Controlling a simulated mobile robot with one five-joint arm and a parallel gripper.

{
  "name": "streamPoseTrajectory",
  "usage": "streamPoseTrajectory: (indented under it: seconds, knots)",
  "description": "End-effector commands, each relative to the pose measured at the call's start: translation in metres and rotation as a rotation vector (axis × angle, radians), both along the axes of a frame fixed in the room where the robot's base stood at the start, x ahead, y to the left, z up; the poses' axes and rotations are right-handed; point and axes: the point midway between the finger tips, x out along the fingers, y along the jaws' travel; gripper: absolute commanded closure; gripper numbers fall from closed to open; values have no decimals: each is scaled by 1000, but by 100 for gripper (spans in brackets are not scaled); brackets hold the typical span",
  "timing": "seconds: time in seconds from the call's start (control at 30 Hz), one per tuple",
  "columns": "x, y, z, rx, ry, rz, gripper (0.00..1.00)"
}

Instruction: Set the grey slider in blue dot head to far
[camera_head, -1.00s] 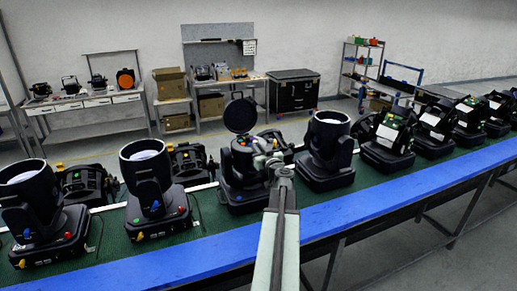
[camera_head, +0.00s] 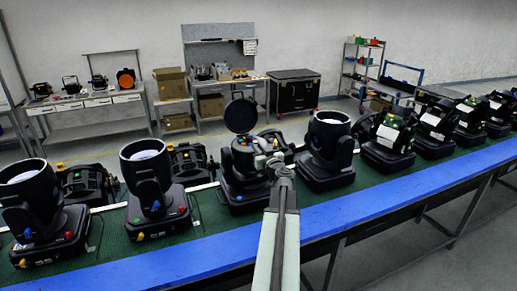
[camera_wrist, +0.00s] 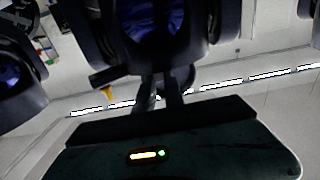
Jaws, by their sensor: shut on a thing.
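The head with its round lid (camera_head: 240,116) raised stands at the middle of the belt. In the wrist view, my gripper (camera_wrist: 161,92) shows as two dark fingers close together, at a black housing. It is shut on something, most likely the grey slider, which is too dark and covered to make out. A yellow knob (camera_wrist: 107,93) sits left of the fingers. The slider's setting cannot be read.
Black heads with upright barrels stand close on both sides, one on the left (camera_head: 150,180) and one on the right (camera_head: 327,150). A blue rail (camera_head: 200,256) runs along the belt's front edge. More heads stand along the green belt (camera_head: 112,240).

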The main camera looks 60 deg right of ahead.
Motion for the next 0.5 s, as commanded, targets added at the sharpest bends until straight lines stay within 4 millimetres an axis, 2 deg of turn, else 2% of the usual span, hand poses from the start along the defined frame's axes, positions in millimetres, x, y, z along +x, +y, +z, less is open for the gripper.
streamPoseTrajectory:
  seconds: [0.23, 0.47, 0.5]
  knots:
    - [-14, -20, 0, -1, 1, -2, 100]
    - [-16, -21, 0, 0, 0, -4, 100]
    - [-16, -21, 0, 0, 0, -4, 84]
